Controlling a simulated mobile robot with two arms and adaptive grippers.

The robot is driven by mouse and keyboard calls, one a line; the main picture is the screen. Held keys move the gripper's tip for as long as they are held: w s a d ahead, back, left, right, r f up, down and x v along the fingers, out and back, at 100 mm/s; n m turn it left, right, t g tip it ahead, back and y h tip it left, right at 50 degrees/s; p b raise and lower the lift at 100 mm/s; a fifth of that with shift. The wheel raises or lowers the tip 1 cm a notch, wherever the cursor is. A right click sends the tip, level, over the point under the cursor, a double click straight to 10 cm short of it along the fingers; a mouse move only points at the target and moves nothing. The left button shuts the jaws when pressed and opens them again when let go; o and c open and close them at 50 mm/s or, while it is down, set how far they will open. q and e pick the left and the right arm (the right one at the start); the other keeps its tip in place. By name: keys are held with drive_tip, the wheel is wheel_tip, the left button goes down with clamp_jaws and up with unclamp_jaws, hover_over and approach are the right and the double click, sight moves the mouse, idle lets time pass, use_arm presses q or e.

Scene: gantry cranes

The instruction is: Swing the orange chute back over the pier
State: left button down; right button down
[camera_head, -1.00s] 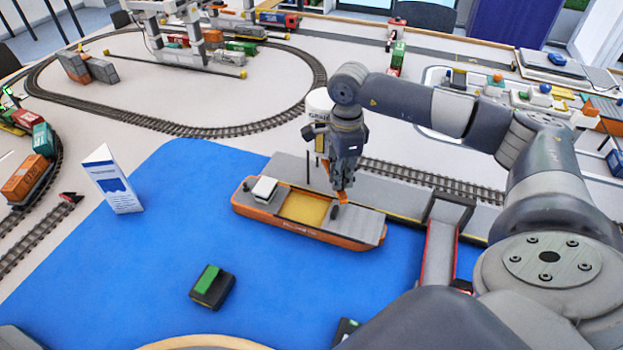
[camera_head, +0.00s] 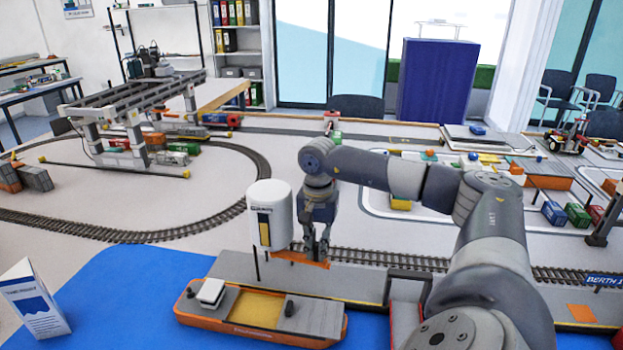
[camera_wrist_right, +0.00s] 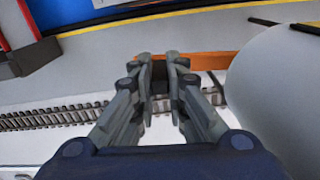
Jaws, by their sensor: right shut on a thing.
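The orange chute (camera_head: 303,259) reaches out from the foot of the white silo (camera_head: 269,216), over the grey pier (camera_head: 362,285) and roughly along it, behind the boat. My right gripper (camera_head: 322,258) is shut on the chute near its outer end. In the right wrist view, my fingers (camera_wrist_right: 161,75) close on the orange chute (camera_wrist_right: 212,62), with the silo (camera_wrist_right: 280,92) at the right. The orange-hulled boat (camera_head: 245,328) with its yellow hold lies in front of the pier, clear of the chute. My left gripper is not in view.
A railway track (camera_head: 450,268) runs behind the pier. A dark gate-like frame (camera_head: 408,287) stands on the pier right of the gripper. A folded white card (camera_head: 35,298) stands at the left. A grey gantry crane (camera_head: 135,100) stands farther back at left.

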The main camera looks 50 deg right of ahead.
drive_tip(key=shift+w+d+n, duration=0.2)
drive_tip(key=shift+d+n, duration=0.25)
drive_tip(key=shift+n, duration=0.05)
drive_tip(key=shift+r, duration=0.1)
drive_tip(key=c, duration=1.6)
unclamp_jaws()
wheel_tip(320, 180, up, 12)
